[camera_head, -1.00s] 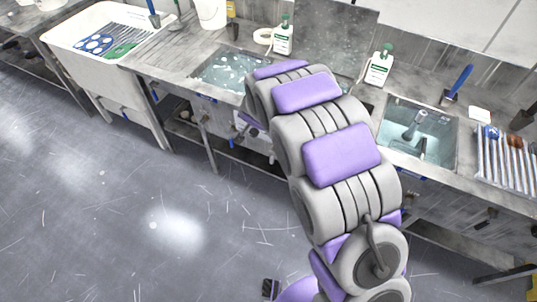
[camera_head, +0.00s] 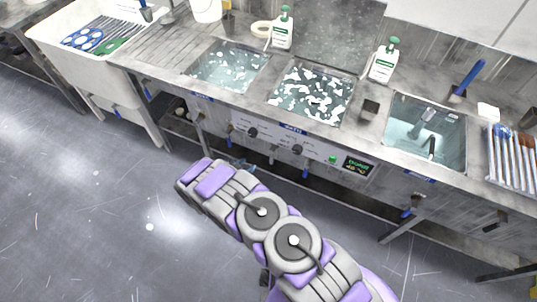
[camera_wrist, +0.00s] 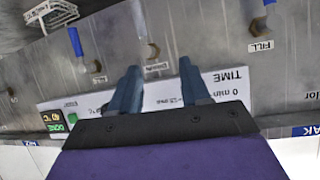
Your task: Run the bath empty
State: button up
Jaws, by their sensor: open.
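Three sunken baths sit in the grey bench in the head view. The left bath (camera_head: 228,68) and middle bath (camera_head: 310,93) hold liquid with white foam or flecks; the right bath (camera_head: 425,132) holds clear liquid and a submerged fitting. My gripper (camera_wrist: 159,65) is open and empty before the front panel (camera_wrist: 222,105) in the wrist view. The other small labels are hard to read. My gripper's fingers look apart from the valves.
A control panel with a green display (camera_head: 356,164) is on the bench front. Soap bottles (camera_head: 283,28) stand behind the baths. The floor in front is clear.

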aim_at(271, 156)
jog(key=shift+h, duration=0.6)
jog(key=b+x, duration=0.1)
jog(key=x, duration=0.4)
jog(key=s+d+f+b+x, duration=0.1)
jog(key=b+x, duration=0.1)
jog(key=x, duration=0.4)
jog(key=s+f+b+x, duration=0.1)
jog(key=x, duration=0.5)
jog(key=shift+w+d+f, duration=0.1)
jog(key=shift+w+d, duration=0.1)
jog(key=shift+d, duration=0.05)
jog(key=shift+c, duration=0.3)
grip_shut()
